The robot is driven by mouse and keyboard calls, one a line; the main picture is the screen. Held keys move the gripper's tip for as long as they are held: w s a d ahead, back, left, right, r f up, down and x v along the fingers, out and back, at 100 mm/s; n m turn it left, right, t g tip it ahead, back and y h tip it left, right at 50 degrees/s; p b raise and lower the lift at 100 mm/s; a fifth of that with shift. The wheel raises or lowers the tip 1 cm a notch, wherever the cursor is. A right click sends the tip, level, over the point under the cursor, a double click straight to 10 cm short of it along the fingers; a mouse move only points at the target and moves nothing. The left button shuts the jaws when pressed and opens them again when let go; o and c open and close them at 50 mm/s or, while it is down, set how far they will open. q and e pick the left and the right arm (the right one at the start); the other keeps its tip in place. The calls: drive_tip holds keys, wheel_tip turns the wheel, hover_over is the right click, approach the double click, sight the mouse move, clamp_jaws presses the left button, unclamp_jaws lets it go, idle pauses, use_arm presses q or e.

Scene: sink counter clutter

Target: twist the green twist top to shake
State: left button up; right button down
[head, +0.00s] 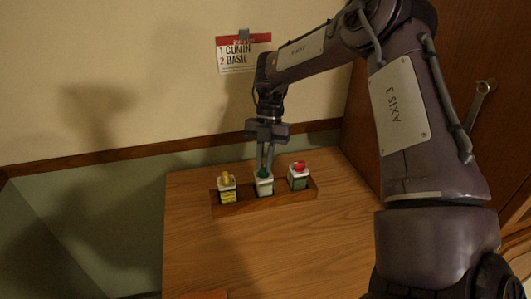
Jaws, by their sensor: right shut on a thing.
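The green twist top (263,173) sits on the middle shaker (264,187), a pale-bodied jar standing upright in a wooden rack (240,207). My right gripper (265,168) comes down from above and is shut on the green twist top. Its fingers partly cover the top, so how far it is turned cannot be told. My left gripper is not in view.
A shaker with a yellow top (227,189) stands left in the rack, and one with a red top (299,176) stands right, both close to my gripper. A card reading "1 CUMIN 2 BASIL" (240,57) hangs on the wall. The wooden counter (300,245) in front is mostly clear.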

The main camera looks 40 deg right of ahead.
drive_tip(key=n+p, duration=0.1)
drive_tip(key=p, duration=0.1)
drive_tip(key=n+g+p, duration=0.1)
drive_tip(key=p, duration=0.2)
drive_tip(key=shift+w+a+r+n+h, duration=0.1)
drive_tip(key=shift+w+r+n+h, duration=0.05)
drive_tip(key=shift+r+n+h, duration=0.2)
drive_tip(key=shift+n+p, duration=0.35)
drive_tip(key=shift+f+n+g+p, duration=0.25)
drive_tip(key=shift+n+g+p, duration=0.05)
drive_tip(key=shift+n, duration=0.3)
drive_tip(key=shift+w+a+f+n+h, duration=0.1)
drive_tip(key=shift+n+h, duration=0.35)
drive_tip(key=shift+n, duration=0.05)
drive_tip(key=c, duration=1.4)
unclamp_jaws()
drive_tip(key=shift+c, duration=0.2)
